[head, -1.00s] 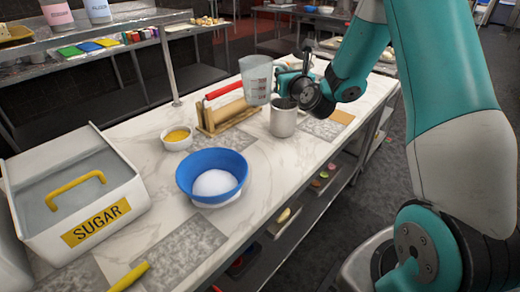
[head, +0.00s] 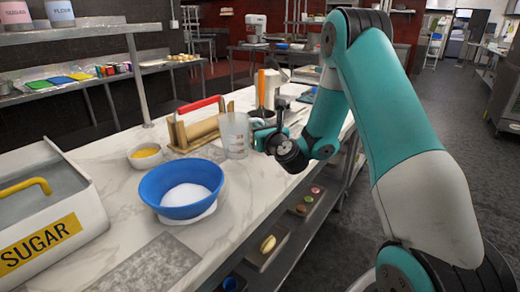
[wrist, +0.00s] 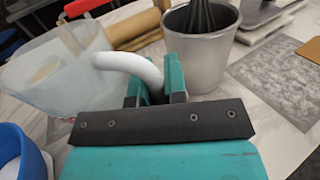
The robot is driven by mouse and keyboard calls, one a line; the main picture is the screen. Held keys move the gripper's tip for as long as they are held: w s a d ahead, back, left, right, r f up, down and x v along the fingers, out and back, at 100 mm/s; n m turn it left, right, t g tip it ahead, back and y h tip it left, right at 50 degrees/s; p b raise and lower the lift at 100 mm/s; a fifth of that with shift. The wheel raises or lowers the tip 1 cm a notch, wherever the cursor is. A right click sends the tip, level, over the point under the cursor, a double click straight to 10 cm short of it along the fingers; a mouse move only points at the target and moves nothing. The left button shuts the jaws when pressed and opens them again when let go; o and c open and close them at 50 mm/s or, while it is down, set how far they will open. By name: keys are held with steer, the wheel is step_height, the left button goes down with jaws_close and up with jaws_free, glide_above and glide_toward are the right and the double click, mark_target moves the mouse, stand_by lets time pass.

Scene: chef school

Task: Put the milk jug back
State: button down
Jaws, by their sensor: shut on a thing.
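The milk jug (head: 235,138) is a translucent jug with a pale handle. My gripper (head: 262,132) is to its right in the head view and shut on the handle. In the wrist view the jug (wrist: 50,75) is at left, and its white curved handle (wrist: 135,65) runs between the teal fingers (wrist: 155,80). The jug is over the counter, by the wooden stand and the blue bowl. I cannot tell whether its base touches the counter.
A blue bowl (head: 158,200) of white powder and a small bowl (head: 145,165) of yellow stuff are nearby. A sugar bin (head: 75,210) stands left. A rolling-pin stand (head: 175,140) is behind. A metal pot (wrist: 200,70) with a whisk is close to my gripper.

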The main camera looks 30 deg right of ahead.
step_height(320, 180, down, 4)
steer(key=b, duration=0.3)
steer(key=shift+f, duration=0.15)
steer(key=c, duration=1.2)
jaws_free()
steer(key=shift+o, duration=0.2)
